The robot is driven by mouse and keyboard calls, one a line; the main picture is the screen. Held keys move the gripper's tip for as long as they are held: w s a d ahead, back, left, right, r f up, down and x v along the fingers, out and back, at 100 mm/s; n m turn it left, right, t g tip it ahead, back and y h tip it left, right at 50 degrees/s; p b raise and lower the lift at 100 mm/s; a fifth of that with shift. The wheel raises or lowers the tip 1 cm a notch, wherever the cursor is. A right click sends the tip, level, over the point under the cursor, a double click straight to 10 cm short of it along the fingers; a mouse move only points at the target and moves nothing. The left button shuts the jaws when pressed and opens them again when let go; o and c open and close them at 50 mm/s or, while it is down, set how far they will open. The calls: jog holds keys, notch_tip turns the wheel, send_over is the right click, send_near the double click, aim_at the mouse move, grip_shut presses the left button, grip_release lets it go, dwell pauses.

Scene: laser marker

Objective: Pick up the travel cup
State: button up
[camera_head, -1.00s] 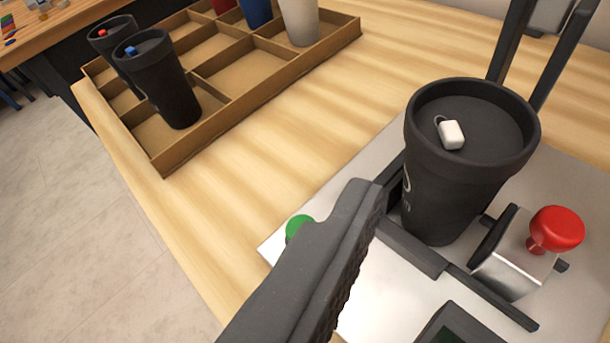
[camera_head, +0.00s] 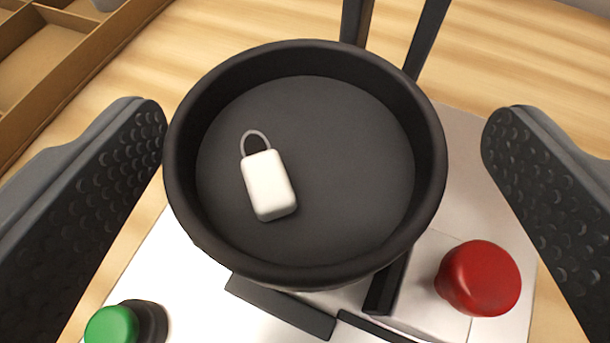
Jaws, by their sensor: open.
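The black travel cup (camera_head: 345,130) stands upright on the laser marker's pale plate, seen from above. Its lid is sunk inside a raised rim and carries a small white tab (camera_head: 268,185) with a thin grey loop. My gripper (camera_head: 325,130) is open, with one dark textured finger on each side of the cup. The left finger is close to the cup's rim; whether it touches, I cannot tell. A wider gap shows between the rim and the right finger. The cup's lower body is hidden under its rim.
A red button (camera_head: 478,278) is at the lower right of the cup and a green button (camera_head: 112,325) at the lower left. Two dark uprights (camera_head: 427,38) rise behind the cup. A wooden compartment tray (camera_head: 75,75) is at the upper left. Bare table lies behind the cup.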

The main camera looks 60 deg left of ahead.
aim_at(315, 112)
jog(key=shift+x, duration=1.8)
jog(key=shift+s, duration=0.15)
jog(key=c, duration=0.8)
jog(key=shift+o, duration=0.2)
